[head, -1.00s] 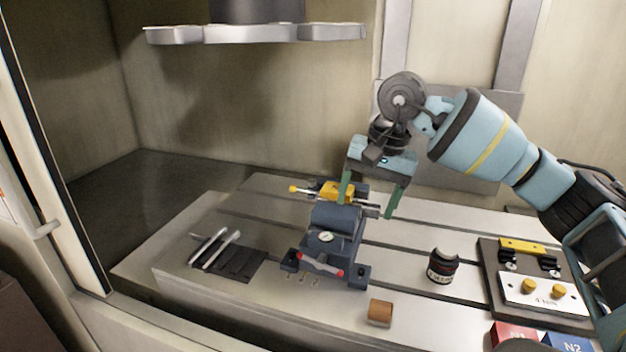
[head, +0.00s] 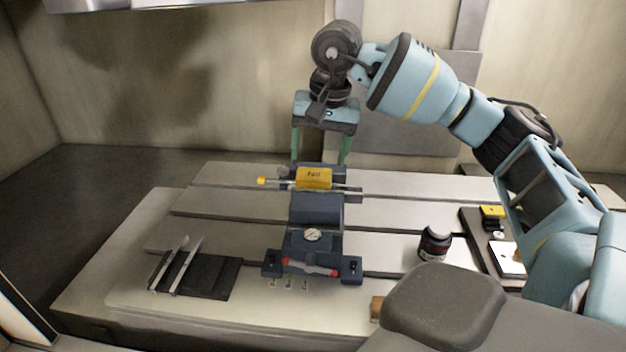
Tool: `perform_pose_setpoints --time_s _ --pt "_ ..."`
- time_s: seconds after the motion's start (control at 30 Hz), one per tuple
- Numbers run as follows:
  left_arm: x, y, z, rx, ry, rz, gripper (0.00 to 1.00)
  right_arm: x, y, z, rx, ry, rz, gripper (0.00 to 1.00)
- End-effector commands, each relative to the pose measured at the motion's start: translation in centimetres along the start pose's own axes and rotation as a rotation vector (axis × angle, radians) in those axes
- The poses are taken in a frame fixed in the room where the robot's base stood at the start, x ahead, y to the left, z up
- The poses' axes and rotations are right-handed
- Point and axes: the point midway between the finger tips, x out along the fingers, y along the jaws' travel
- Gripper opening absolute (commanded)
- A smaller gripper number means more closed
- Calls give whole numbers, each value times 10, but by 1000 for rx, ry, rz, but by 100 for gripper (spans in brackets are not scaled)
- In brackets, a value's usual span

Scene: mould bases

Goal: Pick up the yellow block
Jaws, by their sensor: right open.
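The yellow block (head: 314,178) lies at the far end of the dark blue vise (head: 316,211), across its top, with lettering on its near face. My right gripper (head: 321,160) points down just behind and above the block, its two green fingers spread apart on either side. The fingertips look partly hidden behind the vise and block, and I cannot tell whether they touch anything. The gripper is open and empty. My left gripper is not in view.
A dark mat with metal bars (head: 190,270) lies left of the vise. A dark jar (head: 434,244) stands to the right. A brown block (head: 376,307) is partly hidden by my arm. A board with yellow and white plates (head: 511,257) lies far right. Bare slotted table (head: 230,203) surrounds the vise.

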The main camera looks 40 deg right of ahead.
Motion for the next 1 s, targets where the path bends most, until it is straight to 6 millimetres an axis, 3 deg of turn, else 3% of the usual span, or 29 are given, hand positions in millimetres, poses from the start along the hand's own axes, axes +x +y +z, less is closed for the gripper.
perform_pose_setpoints --time_s 0.17,0.53,0.83,1.0 --pt "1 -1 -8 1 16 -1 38 4 0 0 0 1 -1 72" --pt "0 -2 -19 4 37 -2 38 48 2 2 1 1 -1 72" --pt "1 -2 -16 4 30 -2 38 53 2 2 1 2 -3 72" --pt "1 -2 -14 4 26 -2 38 53 2 2 1 2 -3 51"
